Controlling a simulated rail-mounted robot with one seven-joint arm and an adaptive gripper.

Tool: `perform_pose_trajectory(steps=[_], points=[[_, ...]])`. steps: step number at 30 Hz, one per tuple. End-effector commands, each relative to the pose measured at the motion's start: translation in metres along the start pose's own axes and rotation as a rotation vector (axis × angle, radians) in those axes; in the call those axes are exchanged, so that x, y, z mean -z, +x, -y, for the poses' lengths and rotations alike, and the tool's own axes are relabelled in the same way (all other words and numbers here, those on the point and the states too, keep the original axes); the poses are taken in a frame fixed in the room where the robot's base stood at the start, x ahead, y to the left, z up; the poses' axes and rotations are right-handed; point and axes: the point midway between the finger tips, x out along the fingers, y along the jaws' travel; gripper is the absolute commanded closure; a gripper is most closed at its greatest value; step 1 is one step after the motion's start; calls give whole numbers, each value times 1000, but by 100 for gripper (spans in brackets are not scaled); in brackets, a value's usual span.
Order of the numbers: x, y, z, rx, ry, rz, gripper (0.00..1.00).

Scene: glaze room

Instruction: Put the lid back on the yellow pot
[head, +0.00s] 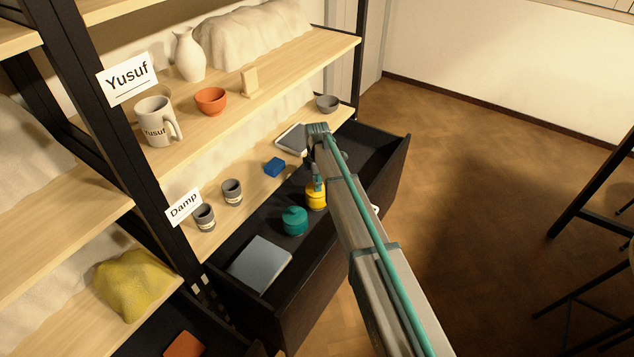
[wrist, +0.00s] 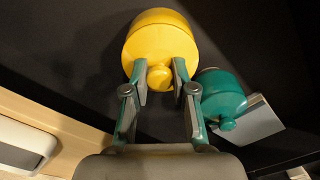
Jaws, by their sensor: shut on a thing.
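The yellow pot (head: 317,201) stands in the open dark drawer, partly hidden by my arm in the head view. In the wrist view its yellow lid (wrist: 160,45) lines up with the pot, and I cannot tell whether it is fully seated or slightly raised. My gripper (wrist: 160,76) is shut on the lid's round knob, one finger on each side. In the head view my gripper (head: 318,184) points down over the pot.
A lidded green pot (head: 295,221) stands close to the yellow one, also in the wrist view (wrist: 222,95). A grey-blue flat block (head: 260,264) lies in the drawer (head: 290,310).

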Motion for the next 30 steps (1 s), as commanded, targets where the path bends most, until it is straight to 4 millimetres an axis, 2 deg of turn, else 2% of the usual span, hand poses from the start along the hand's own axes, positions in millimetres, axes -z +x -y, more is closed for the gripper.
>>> perform_pose_trajectory(steps=[10,11,15,22,27,30], points=[[0,0,0,0,0,0,100],[0,0,0,0,0,0,69],[0,0,0,0,0,0,46],[0,0,0,0,0,0,45],[0,0,0,0,0,0,20],[0,0,0,0,0,0,20]])
